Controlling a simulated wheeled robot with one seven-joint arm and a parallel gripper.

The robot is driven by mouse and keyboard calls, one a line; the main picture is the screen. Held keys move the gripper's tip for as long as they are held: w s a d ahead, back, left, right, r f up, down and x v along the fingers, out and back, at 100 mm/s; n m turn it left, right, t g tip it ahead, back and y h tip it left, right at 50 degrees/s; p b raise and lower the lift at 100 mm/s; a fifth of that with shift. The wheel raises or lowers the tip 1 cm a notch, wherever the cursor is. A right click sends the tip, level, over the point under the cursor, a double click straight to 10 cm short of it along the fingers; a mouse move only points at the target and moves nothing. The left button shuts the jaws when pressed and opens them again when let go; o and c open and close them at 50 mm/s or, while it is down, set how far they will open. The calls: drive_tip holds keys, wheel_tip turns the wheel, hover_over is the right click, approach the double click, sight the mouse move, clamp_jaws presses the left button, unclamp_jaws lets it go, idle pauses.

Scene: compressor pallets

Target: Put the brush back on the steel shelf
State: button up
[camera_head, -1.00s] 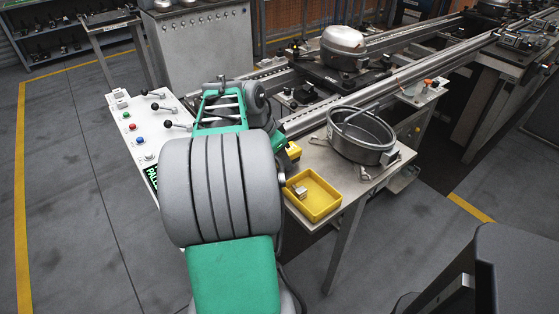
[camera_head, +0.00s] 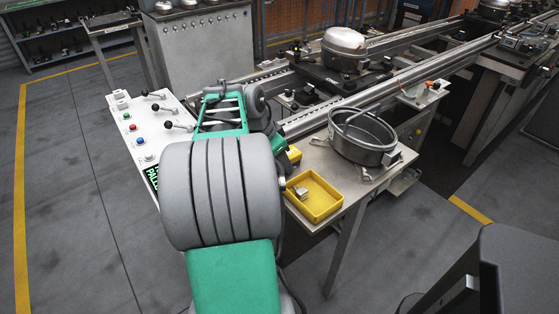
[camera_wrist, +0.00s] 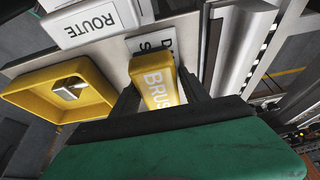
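The brush is a yellow block with white letters beginning "BRUS" (camera_wrist: 157,82) in the wrist view. My gripper (camera_wrist: 160,88) has its two dark fingers along opposite sides of it, with no clear gap, and looks shut on it. In the head view a small yellow part of it (camera_head: 294,154) shows beside my arm, which hides my fingers. The brush is over or on a steel surface (camera_head: 340,185), partly covering a grey label; I cannot tell whether it touches. This steel top by the rails may be the steel shelf; no other is clearly marked.
A yellow tray (camera_head: 315,198) with a small metal part is close to the brush. A round steel pan (camera_head: 361,136) stands behind it. A white block marked "ROUTE" (camera_wrist: 95,20) is near in the wrist view. Rails (camera_head: 350,105) and a lever panel (camera_head: 150,125) flank my arm.

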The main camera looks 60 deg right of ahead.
drive_tip(key=shift+s+a+f, duration=0.15)
drive_tip(key=shift+f, duration=0.25)
drive_tip(key=shift+s+a+f, duration=0.15)
drive_tip(key=shift+f, duration=0.2)
drive_tip(key=shift+r, duration=0.1)
drive_tip(key=shift+r+p, duration=0.35)
drive_tip(key=shift+p, duration=0.1)
drive_tip(key=v, duration=0.2)
drive_tip(key=p+v, duration=0.1)
drive_tip(key=v, duration=0.2)
drive_tip(key=d+v, duration=0.1)
drive_tip(key=v, duration=0.2)
drive_tip(key=shift+s+r, duration=0.1)
drive_tip(key=shift+r, duration=0.25)
